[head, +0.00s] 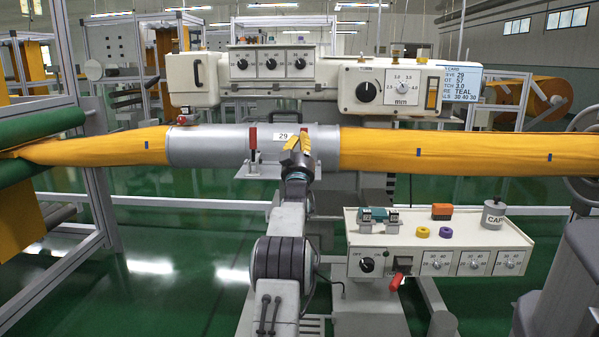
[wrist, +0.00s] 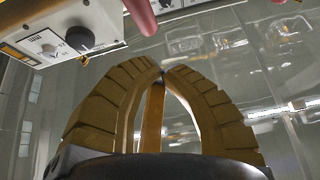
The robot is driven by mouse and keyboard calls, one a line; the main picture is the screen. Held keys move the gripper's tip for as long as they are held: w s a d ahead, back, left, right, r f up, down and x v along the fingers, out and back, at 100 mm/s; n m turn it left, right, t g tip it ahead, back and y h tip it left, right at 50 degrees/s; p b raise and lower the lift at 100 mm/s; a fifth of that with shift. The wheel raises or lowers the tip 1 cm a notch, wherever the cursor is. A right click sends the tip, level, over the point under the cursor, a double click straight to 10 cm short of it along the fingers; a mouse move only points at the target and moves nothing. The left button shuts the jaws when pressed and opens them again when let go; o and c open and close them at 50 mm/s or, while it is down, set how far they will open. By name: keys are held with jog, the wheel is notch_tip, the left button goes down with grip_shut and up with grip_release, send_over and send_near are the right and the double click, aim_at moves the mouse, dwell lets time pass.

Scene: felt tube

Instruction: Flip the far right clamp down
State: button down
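A grey metal sleeve (head: 210,146) labelled 29 surrounds the middle of an orange felt tube (head: 440,151). One red clamp handle (head: 253,139) stands upright left of the label. Another red handle (head: 304,132), the rightmost on the sleeve, shows behind my gripper, partly hidden. My gripper (head: 298,142) is in front of the sleeve's right part, its yellow fingers pointing up. In the wrist view, the fingertips (wrist: 164,72) meet with no object seen held. A pinkish-red rod (wrist: 141,14), likely a clamp handle, is just beyond and above the tips; contact does not show.
A control console (head: 385,86) with knobs and a screen (head: 461,83) stands behind the tube. A lower panel (head: 430,259) at right carries knobs, a red lever (head: 397,281), small coloured rings and a grey weight (head: 493,214). Green floor lies open at left.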

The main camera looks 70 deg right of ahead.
jog(key=f+v, duration=0.1)
jog(key=v, duration=0.8)
jog(key=shift+d+b, duration=0.15)
jog(key=shift+b, duration=0.2)
dwell(0.8)
